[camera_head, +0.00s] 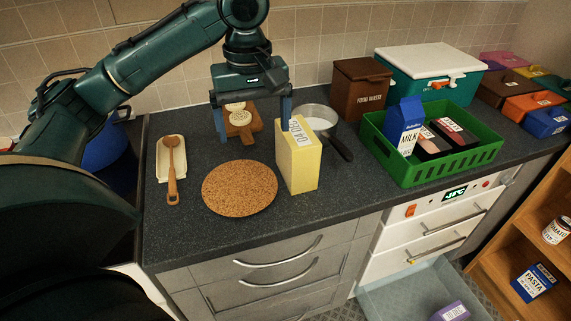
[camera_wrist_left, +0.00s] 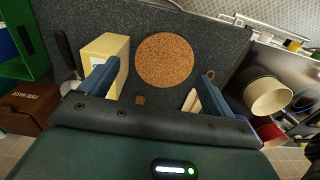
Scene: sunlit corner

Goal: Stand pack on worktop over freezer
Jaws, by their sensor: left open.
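A tall yellow pack (camera_head: 299,172) with a white label stands upright on the dark worktop (camera_head: 330,200), right of the cork mat (camera_head: 240,187). In the left wrist view the pack (camera_wrist_left: 104,47) is beside one finger, not between the fingers. My left gripper (camera_head: 250,112) is open and empty above the worktop, behind the cork mat. A small purple pack (camera_head: 453,311) lies in the open, pale lower drawer. The freezer (camera_head: 425,228) has white drawer fronts and a lit display, below the worktop's right part. My right gripper is not in view.
A green crate (camera_head: 408,180) with a blue milk carton (camera_head: 404,124) and dark packs covers much of the worktop over the freezer.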

